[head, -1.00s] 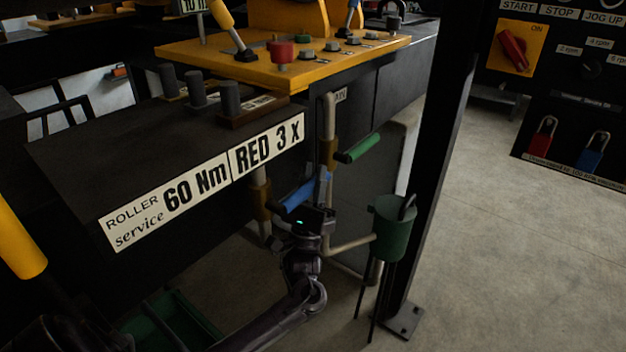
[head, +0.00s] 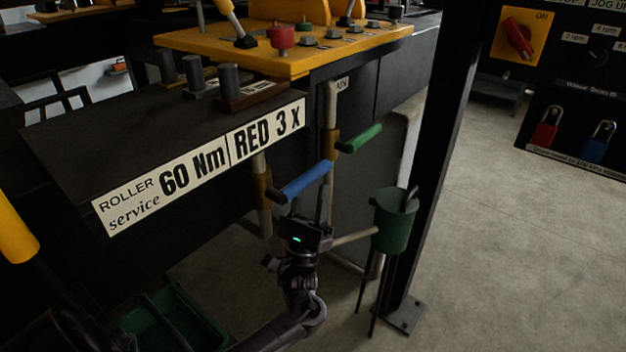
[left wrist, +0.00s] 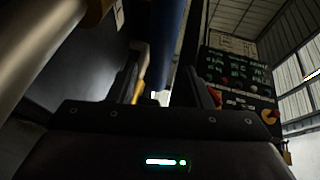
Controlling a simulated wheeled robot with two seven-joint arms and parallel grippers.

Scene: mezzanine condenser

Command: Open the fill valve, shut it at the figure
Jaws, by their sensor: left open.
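A blue lever handle (head: 305,182) sits on a brass-coloured valve body (head: 262,185) on a pale vertical pipe, below the roller bench. A green lever handle (head: 360,138) sits on a second pipe to its right. Both levers stick out from their pipes. I cannot tell from labels which is the fill valve. My left gripper (head: 312,203) is open and empty, just below the blue lever, fingers pointing up. In the left wrist view the blue lever (left wrist: 167,40) shows ahead, between and beyond the fingers. No level figure is readable. My right gripper is not in view.
A green pot (head: 393,225) on thin legs stands right of the gripper, with a pale pipe leading to it. A black post (head: 435,160) rises behind it. The labelled bench front (head: 200,172) overhangs at left. A green bin (head: 165,325) is on the floor. Open floor lies right.

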